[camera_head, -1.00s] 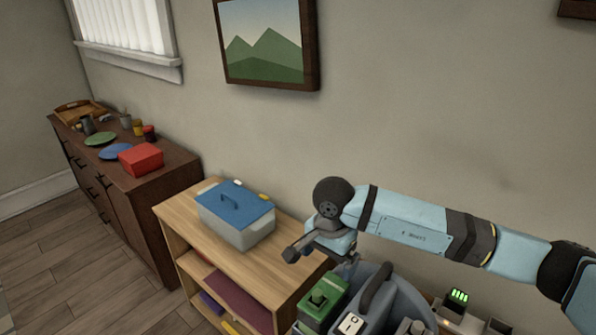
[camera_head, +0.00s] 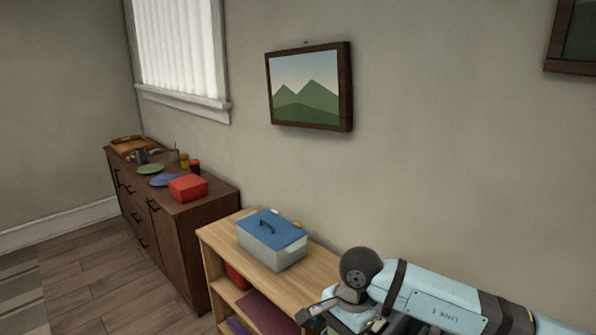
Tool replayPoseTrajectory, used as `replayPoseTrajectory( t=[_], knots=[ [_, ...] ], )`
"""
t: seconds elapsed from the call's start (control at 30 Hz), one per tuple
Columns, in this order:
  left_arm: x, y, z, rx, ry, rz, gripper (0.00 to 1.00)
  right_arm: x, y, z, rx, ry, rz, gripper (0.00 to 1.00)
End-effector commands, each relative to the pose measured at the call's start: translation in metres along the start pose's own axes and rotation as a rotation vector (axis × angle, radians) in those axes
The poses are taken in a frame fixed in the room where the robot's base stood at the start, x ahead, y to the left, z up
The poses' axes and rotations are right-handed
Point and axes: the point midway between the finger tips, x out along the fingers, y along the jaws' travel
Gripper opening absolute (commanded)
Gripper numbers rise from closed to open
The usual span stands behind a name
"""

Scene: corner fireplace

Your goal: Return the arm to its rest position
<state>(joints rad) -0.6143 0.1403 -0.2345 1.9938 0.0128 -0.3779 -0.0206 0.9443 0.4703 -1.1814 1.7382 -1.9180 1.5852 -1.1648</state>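My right arm comes in from the lower right, light blue with dark joints. My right gripper (camera_head: 306,316) is at the bottom of the view, partly cut off by the lower edge. It is in front of the right end of the wooden shelf. Its fingers are too small and too hidden to tell whether they are open or shut, and I see nothing clearly held in it. My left arm and gripper are not in view.
A light wooden shelf (camera_head: 221,232) carries a grey box with a blue lid (camera_head: 272,240). A dark sideboard (camera_head: 187,243) stands further left with a red box (camera_head: 188,188) and plates. A framed picture (camera_head: 308,88) hangs above.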

Motion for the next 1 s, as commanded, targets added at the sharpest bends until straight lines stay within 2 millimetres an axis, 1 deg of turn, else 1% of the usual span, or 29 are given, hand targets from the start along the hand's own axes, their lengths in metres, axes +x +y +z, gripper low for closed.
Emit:
replayPoseTrajectory(
  t=[0.03, 0.1, 0.17, 0.23, 0.33, 0.37, 0.4, 0.47, 0.5, 0.57, 0.6, 0.67, 0.7, 0.77, 0.8, 0.87, 0.9, 0.97, 1.0],
  knots=[
    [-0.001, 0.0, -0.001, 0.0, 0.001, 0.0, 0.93, 0.009, 0.001, 0.018, 0.03, -0.094, -0.018, 1.0],
    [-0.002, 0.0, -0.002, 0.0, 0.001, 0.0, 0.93, 0.018, 0.001, 0.044, 0.081, -0.232, -0.044, 1.0],
    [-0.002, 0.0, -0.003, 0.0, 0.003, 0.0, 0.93, 0.023, 0.001, 0.067, 0.137, -0.359, -0.064, 1.0],
    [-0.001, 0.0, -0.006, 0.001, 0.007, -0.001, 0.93, 0.026, 0.001, 0.095, 0.219, -0.527, -0.083, 1.0],
    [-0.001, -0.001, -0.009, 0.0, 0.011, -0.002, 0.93, 0.022, 0.001, 0.134, 0.381, -0.812, -0.099, 1.0],
    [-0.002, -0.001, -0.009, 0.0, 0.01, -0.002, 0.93, 0.019, 0.001, 0.144, 0.443, -0.907, -0.1, 1.0],
    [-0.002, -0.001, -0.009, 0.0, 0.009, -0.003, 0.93, 0.013, 0.0, 0.155, 0.533, -1.039, -0.097, 1.0],
    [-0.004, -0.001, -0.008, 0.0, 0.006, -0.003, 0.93, 0.002, -0.002, 0.167, 0.681, -1.237, -0.084, 1.0],
    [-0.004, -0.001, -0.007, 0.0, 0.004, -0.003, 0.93, -0.005, -0.003, 0.169, 0.787, -1.367, -0.069, 1.0],
    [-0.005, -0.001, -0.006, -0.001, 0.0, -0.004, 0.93, -0.015, -0.003, 0.167, 0.952, -1.557, -0.038, 1.0],
    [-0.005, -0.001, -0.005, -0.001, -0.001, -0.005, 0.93, -0.02, -0.003, 0.161, 1.067, -1.682, -0.01, 1.0],
    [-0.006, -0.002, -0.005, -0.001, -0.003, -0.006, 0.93, -0.023, -0.001, 0.147, 1.247, -1.861, 0.039, 1.0],
    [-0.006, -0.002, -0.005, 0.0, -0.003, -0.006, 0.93, -0.023, 0.002, 0.136, 1.37, -1.977, 0.077, 1.0],
    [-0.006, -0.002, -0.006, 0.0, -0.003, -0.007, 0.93, -0.017, 0.009, 0.115, 1.562, -2.145, 0.144, 1.0],
    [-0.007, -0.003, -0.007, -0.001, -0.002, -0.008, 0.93, -0.01, 0.016, 0.099, 1.693, -2.253, 0.193, 1.0],
    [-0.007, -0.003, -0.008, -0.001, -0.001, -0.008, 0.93, 0.004, 0.031, 0.075, 1.892, -2.408, 0.277, 1.0],
    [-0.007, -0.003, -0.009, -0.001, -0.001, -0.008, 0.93, 0.018, 0.043, 0.059, -1.903, 2.351, -0.318, 1.0],
    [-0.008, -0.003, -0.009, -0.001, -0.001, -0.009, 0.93, 0.042, 0.066, 0.038, -1.788, 2.114, -0.355, 1.0],
    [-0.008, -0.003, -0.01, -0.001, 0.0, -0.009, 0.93, 0.06, 0.084, 0.026, -1.707, 1.961, -0.372, 1.0]
  ],
)
